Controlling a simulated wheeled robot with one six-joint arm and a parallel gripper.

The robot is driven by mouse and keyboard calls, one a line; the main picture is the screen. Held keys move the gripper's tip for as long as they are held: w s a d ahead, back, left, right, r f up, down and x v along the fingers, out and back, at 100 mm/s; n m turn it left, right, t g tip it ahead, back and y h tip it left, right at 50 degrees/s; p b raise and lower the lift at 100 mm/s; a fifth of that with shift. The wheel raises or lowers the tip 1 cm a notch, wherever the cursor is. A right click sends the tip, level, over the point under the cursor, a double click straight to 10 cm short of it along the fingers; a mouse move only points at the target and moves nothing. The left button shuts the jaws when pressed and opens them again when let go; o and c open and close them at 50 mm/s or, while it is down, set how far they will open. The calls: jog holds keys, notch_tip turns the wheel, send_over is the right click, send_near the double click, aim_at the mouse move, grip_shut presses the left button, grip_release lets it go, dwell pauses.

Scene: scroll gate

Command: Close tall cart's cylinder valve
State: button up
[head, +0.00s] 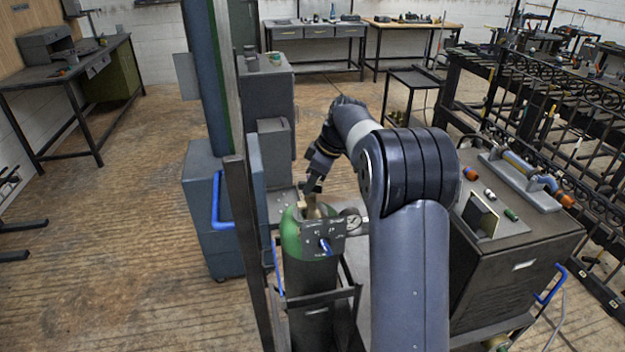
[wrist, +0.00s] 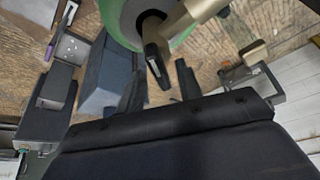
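The tall cart (head: 262,270) holds an upright gas cylinder (head: 291,238) with a green shoulder. A brass valve (head: 303,204) sits on its top, partly hidden by my gripper in the head view. The wrist view shows the brass valve (wrist: 187,20) and a dark handle (wrist: 155,62) sticking out from it above the green shoulder (wrist: 118,18). My gripper (head: 315,186) is over the cylinder top. In the wrist view its fingers (wrist: 162,86) are apart, with the handle's end in or over the gap between them. I cannot tell whether they touch it.
A grey panel with a blue knob (head: 326,246) and a round gauge (head: 352,221) stand at the cylinder's front. A dark cabinet (head: 515,265) with fittings is at right, close to my arm. A tall blue-grey machine (head: 208,215) stands behind left. Floor at left is clear.

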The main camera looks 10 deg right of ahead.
grip_shut()
dwell(0.5)
